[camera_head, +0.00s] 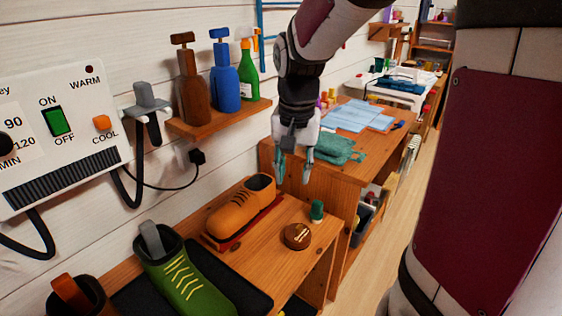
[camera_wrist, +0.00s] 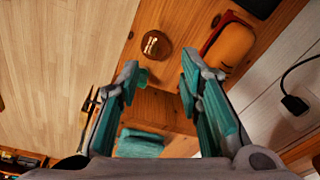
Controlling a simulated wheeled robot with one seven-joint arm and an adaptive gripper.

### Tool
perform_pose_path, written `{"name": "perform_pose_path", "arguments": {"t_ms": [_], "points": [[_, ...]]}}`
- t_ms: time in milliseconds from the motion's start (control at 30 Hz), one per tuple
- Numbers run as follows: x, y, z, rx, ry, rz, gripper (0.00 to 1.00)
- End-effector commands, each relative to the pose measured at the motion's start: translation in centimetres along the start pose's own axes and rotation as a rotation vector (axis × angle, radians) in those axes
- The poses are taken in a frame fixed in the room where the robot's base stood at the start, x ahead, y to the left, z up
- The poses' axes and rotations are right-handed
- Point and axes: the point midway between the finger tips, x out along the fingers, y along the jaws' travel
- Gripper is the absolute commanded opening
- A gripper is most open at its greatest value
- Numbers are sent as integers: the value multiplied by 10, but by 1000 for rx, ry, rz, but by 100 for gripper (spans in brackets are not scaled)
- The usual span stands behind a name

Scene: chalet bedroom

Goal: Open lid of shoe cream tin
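The shoe cream tin (camera_head: 297,236) is a round, flat, dark brown tin with pale marking on top. It lies on the wooden bench near its front edge, and its lid looks closed. It also shows in the wrist view (camera_wrist: 156,44), beyond my fingertips. My gripper (camera_head: 294,172) hangs with teal-padded fingers pointing down, above and behind the tin, apart from it. In the wrist view my gripper (camera_wrist: 160,72) is open, with nothing held between its fingers.
A small green-capped bottle (camera_head: 317,211) stands just behind the tin. An orange shoe (camera_head: 240,206) sits on a red pad to the left. A green shoe (camera_head: 183,273) stands nearer. Teal cloths (camera_head: 338,147) lie on the farther bench. The bench around the tin has some bare wood.

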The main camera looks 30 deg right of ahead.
Motion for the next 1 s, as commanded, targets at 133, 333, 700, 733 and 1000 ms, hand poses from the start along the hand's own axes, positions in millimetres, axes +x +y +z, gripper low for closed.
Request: {"name": "perform_pose_path", "arguments": {"t_ms": [133,333,700,733,1000], "points": [[-6,-1,3,-17,6,-1,33],[-6,-1,3,-20,6,-1,33],[-10,-1,6,-29,9,-3,33],[-13,-1,8,-38,12,-5,33],[-89,9,79,-281,83,-53,33]]}}
